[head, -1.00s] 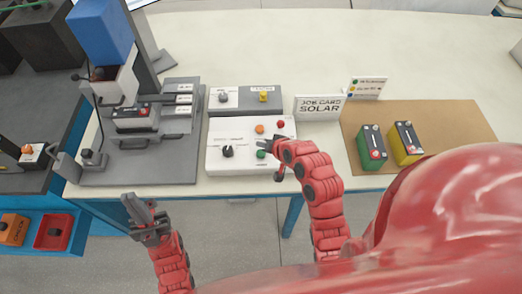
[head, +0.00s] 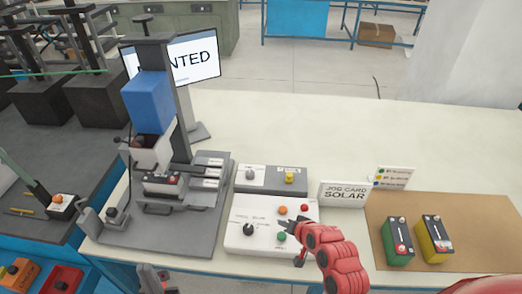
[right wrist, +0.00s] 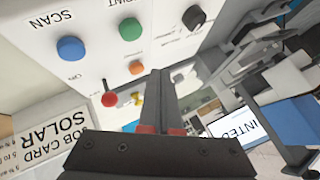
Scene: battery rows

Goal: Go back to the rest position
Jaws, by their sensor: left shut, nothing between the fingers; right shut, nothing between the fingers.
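My right gripper (head: 287,226) reaches over the white control panel (head: 240,243), close to its green button (head: 281,237) and orange button (head: 282,209). It is shut and empty. In the right wrist view its fingers (right wrist: 160,95) are together, with the panel's buttons beyond them. I cannot tell whether the fingertips touch the panel. My left gripper (head: 152,279) is shut and empty at the bottom edge of the head view, in front of the table. It is partly cut off by the frame.
A grey press station (head: 205,225) with a blue block (head: 148,102) stands left of the panel. A "JOB CARD SOLAR" sign (head: 343,195) stands right of it. A green battery (head: 397,243) and a yellow battery (head: 434,238) stand on a brown mat (head: 480,215).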

